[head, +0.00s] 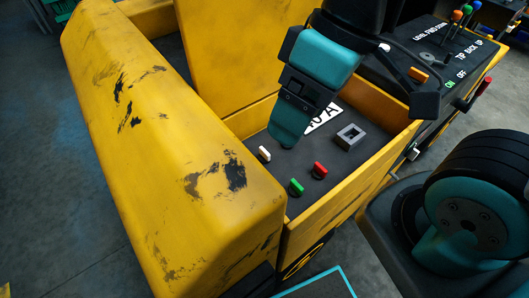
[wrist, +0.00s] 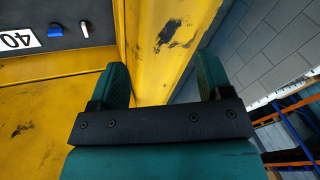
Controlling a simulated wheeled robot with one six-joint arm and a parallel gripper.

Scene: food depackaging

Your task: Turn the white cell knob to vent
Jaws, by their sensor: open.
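The white knob (head: 265,154) stands on the dark recessed panel (head: 262,140) of the yellow machine, near its left wall. It also shows in the wrist view (wrist: 84,28), at upper left beside a blue knob (wrist: 55,30). My gripper (head: 287,135) is over the panel in the head view, just up and right of the white knob and apart from it. In the wrist view my gripper (wrist: 162,82) has its two teal fingers spread with nothing between them; yellow bodywork lies beyond. Any vent marking is not readable.
A green knob (head: 296,187), a red knob (head: 319,170) and a grey square socket (head: 350,136) share the panel. Yellow walls (head: 345,190) enclose it. A second panel with levers (head: 466,12) and a red handle (head: 480,92) is at upper right. Open floor lies left.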

